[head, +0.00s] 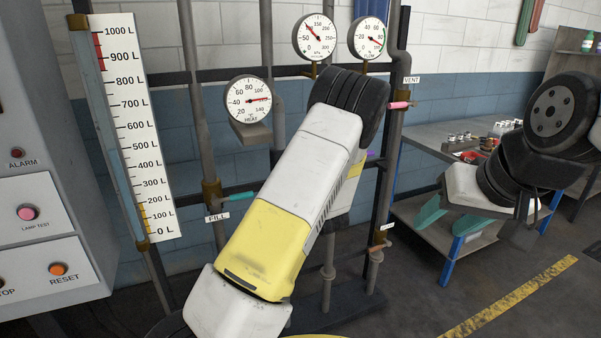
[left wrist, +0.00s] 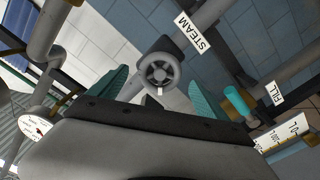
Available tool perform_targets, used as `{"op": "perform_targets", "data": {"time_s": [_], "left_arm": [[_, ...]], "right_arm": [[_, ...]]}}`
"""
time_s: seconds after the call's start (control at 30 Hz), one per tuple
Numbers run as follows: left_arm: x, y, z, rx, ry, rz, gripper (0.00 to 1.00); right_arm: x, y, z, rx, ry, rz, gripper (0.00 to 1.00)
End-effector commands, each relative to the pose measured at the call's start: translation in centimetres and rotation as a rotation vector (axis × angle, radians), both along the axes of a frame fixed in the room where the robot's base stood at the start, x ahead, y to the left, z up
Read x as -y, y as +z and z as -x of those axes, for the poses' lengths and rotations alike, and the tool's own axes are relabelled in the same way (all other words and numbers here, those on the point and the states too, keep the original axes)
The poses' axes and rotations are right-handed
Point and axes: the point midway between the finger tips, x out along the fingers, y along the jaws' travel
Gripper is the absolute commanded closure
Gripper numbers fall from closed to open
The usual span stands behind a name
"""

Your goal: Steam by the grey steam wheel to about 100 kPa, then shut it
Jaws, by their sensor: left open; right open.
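The grey steam wheel (left wrist: 158,73) shows in the left wrist view, beside the STEAM label (left wrist: 190,33). It appears between the teal fingertips of my open left gripper (left wrist: 158,78); I cannot tell whether they touch it. In the head view my left arm hides the wheel and left gripper. The kPa gauge (head: 315,37) has its needle pointing up and left, near the 100 mark; the exact reading is too small to tell. My right gripper (head: 451,218) is open and empty at the right, in front of the workbench.
A dial gauge (head: 248,99) and a flow gauge (head: 368,38) stand near the kPa gauge. A workbench (head: 425,148) stands at the right.

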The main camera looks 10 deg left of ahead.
Motion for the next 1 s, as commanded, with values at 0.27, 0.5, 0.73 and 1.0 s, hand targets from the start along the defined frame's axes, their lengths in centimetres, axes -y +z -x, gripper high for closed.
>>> {"op": "perform_targets", "data": {"time_s": [0.27,0.5,0.73,1.0], "left_arm": [[1.6,0.0,2.3,0.000,0.000,0.000,0.13],[1.6,0.0,2.4,0.000,0.001,0.001,0.13],[1.6,0.0,2.4,0.001,0.001,0.001,0.13],[1.6,0.0,2.4,0.000,0.001,0.000,0.13]], "right_arm": [[0.0,0.0,0.0,0.000,0.000,0.000,0.48],[0.0,0.0,0.0,0.000,0.000,0.000,0.48],[0.0,0.0,0.0,0.000,0.000,0.000,0.48],[0.0,0.0,0.0,0.000,0.000,0.000,0.48]]}}
